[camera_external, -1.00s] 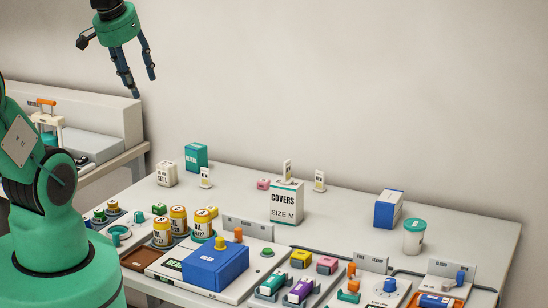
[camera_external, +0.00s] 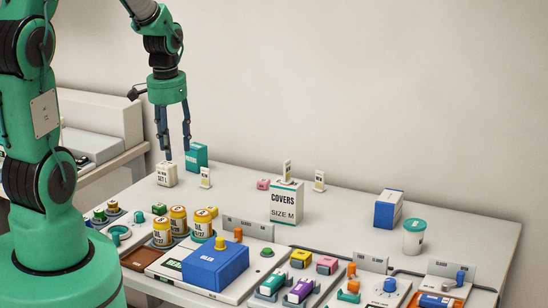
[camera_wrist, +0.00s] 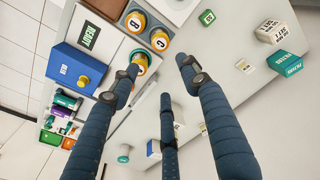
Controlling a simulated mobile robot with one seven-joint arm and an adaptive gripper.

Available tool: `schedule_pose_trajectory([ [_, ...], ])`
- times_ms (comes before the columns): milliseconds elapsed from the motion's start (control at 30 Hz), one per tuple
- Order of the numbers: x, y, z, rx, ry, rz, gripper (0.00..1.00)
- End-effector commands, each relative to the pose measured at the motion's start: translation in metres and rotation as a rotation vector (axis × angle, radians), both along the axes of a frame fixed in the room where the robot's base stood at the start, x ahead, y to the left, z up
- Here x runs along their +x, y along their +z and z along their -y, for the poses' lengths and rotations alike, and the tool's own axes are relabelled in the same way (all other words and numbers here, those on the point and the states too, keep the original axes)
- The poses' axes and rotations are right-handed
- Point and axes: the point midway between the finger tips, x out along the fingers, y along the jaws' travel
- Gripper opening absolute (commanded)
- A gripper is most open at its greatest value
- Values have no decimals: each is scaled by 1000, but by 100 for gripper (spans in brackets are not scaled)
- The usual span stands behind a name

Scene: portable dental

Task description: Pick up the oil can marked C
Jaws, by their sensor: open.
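The oil can marked C (camera_wrist: 159,40) shows its orange-rimmed lid and letter in the wrist view. By its place it is the rear middle yellow can (camera_external: 178,219) in the external view, partly covered by its neighbours. The can marked B (camera_wrist: 135,21) stands beside it, the left can (camera_external: 162,231) outside. A third yellow can (camera_external: 202,222) stands to the right; my finger partly covers it in the wrist view (camera_wrist: 140,60). My gripper (camera_external: 178,151) is open and empty, pointing down well above the cans, touching none. Its fingers (camera_wrist: 160,75) spread apart in the wrist view.
A blue box (camera_external: 215,267) stands in front of the cans. A white carton (camera_external: 167,174) and a teal box (camera_external: 196,156) stand at the back left. The COVERS box (camera_external: 286,203) is to the right. Bare tabletop (camera_external: 235,190) lies between.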

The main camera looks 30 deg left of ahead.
Motion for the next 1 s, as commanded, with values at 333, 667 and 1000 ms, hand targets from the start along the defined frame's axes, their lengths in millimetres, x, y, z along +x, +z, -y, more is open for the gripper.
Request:
schedule_pose_trajectory([
  [333,13,-70,-4,-1,-34,-77,46],
  [667,14,-76,-4,-2,-37,-82,46],
  [1000,13,-88,-4,-1,-37,-84,46],
])
